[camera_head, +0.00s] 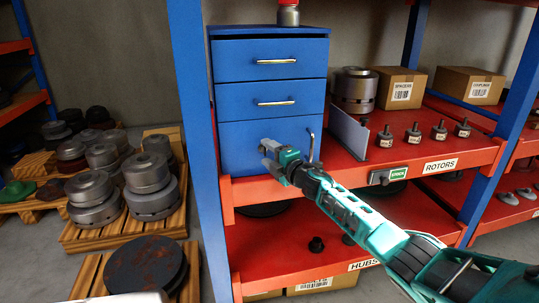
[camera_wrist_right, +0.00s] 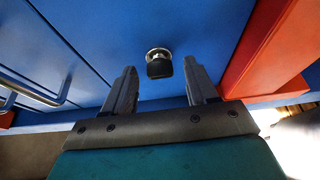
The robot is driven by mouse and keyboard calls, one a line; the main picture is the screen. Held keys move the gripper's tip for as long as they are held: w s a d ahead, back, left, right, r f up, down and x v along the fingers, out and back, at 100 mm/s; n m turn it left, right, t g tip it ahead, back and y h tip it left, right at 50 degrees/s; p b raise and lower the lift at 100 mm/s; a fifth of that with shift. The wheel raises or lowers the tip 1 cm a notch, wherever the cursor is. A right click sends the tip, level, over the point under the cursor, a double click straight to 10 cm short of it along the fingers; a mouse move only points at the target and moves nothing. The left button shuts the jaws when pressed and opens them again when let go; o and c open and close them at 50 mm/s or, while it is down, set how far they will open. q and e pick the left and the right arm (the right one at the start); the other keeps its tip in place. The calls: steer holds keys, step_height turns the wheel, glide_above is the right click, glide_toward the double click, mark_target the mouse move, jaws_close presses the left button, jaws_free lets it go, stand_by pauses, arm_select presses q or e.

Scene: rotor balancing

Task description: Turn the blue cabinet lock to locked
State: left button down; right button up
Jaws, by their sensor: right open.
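The blue cabinet (camera_head: 234,143) stands on the red shelf, with two drawers above a lower front panel that has an upright handle (camera_head: 311,144) at its right. My right gripper (camera_head: 268,150) reaches in front of the lower panel and hides the lock in the head view. In the right wrist view, the lock (camera_wrist_right: 158,66) shows a black knob in a chrome ring on the blue panel. The open fingers of my right gripper (camera_wrist_right: 160,72) lie to either side of the knob, with clear gaps and nothing held. I cannot tell the lock's setting. My left gripper is out of view.
A blue post (camera_head: 193,120) rises left of the cabinet. A grey plate (camera_head: 348,131) stands close to its right, with small dark parts and a grey rotor (camera_head: 355,88) beyond. A red-capped jar (camera_head: 288,13) sits on the cabinet top.

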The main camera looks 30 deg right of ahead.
steer(key=shift+s, duration=0.1)
steer(key=s+d+p, duration=0.1)
steer(key=s+p, duration=0.1)
steer(key=s, duration=1)
steer(key=shift+s+d, duration=0.3)
steer(key=shift+d, duration=0.1)
steer(key=s+a+f+m+g, duration=0.3)
steer(key=s+a+f+m, duration=0.5)
steer(key=s, duration=0.5)
steer(key=s+a+f+m+g, duration=0.4)
steer(key=s+a+f+m, duration=0.5)
steer(key=s+a+f, duration=0.2)
steer(key=s+f, duration=0.1)
steer(key=s, duration=0.1)
steer(key=shift+s+a+f+h, duration=0.3)
steer(key=shift+s+a+f, duration=0.1)
